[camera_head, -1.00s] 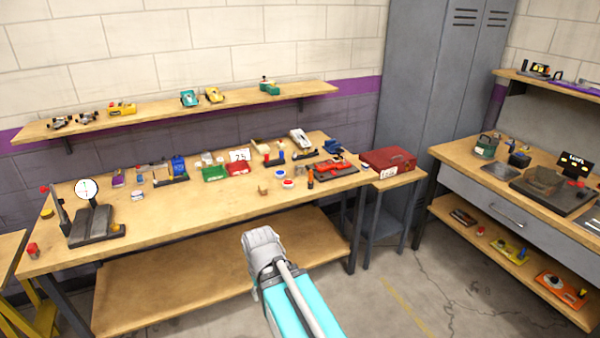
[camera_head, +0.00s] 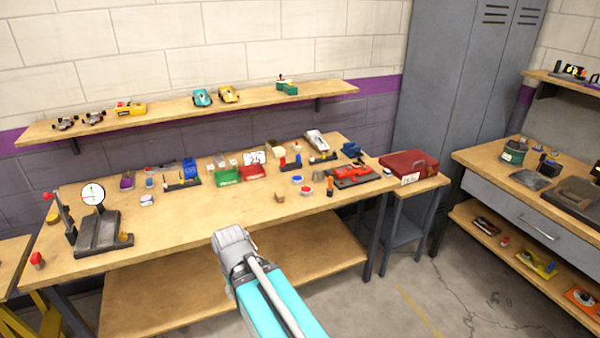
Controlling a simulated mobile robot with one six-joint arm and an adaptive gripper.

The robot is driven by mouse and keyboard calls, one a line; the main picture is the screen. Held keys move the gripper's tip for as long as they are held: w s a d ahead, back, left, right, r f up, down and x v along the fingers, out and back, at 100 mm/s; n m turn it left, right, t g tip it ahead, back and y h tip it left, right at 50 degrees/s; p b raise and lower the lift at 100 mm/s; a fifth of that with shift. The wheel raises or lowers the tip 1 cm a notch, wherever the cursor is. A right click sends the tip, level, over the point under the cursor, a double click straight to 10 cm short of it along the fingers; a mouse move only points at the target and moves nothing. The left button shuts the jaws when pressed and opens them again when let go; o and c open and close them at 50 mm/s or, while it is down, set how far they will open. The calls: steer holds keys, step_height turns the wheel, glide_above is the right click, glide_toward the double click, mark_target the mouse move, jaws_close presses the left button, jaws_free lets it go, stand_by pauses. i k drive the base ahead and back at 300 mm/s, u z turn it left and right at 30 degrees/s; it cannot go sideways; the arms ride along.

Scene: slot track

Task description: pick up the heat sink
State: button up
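I cannot pick out the heat sink for certain among the small parts on the long wooden workbench (camera_head: 185,233); they are too small to tell apart. My arm reaches in from the bottom of the picture, with a cyan link and a grey end in front of the bench's front edge. No gripper fingers show; they are hidden or out of the picture. Nothing on the bench is touched by the visible part of my arm.
A dial gauge stand (camera_head: 97,232) stands at the bench's left. Green (camera_head: 228,176) and red (camera_head: 252,172) bins sit at mid-bench. A red toolbox (camera_head: 409,164) sits on a side stand. Toy cars line the wall shelf (camera_head: 170,112). The bench's front middle is clear.

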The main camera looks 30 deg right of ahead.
mark_target(318, 174)
steer(key=u, duration=0.1)
steer(key=i, duration=1.4)
steer(key=z, duration=0.55)
